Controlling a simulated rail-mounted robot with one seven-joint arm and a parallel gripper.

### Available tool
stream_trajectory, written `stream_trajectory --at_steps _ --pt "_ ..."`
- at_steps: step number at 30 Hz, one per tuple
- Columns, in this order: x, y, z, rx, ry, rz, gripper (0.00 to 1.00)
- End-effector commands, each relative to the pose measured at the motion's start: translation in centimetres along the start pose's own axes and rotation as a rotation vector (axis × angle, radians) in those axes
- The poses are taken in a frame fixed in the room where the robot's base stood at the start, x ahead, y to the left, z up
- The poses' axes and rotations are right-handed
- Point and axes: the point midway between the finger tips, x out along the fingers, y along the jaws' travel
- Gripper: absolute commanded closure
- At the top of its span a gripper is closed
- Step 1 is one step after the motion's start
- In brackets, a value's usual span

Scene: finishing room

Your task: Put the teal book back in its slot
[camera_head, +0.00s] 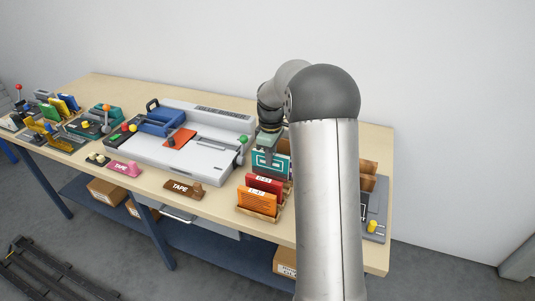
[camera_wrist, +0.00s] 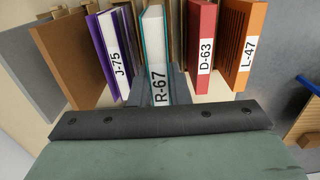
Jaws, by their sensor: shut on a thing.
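The teal book (camera_head: 270,163) stands upright behind the red book (camera_head: 264,184) and the orange book (camera_head: 257,202) in the head view. My gripper (camera_head: 268,143) is shut on its top from above. In the wrist view the teal book (camera_wrist: 153,48), labelled R-67, is between the fingers of my gripper (camera_wrist: 161,88). The purple book (camera_wrist: 111,55), J-75, is to its left and the red book, D-63, to its right. The teal book reaches nearer the camera than these neighbours. Its lower edge is hidden, so I cannot tell how deep it sits in the wooden rack (camera_head: 243,212).
A grey and white binding machine (camera_head: 195,145) stands left of the rack. My arm hides the bench right of the rack, where a grey board (camera_head: 376,208) shows.

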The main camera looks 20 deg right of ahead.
Motion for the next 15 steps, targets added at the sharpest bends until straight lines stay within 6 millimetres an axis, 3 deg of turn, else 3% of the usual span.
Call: stream_trajectory --at_steps 9,15 --pt "3.7 -0.1 -0.1 -0.002 0.000 0.000 1.00" --pt "4.6 -0.1 -0.1 -0.002 0.000 0.000 1.00"
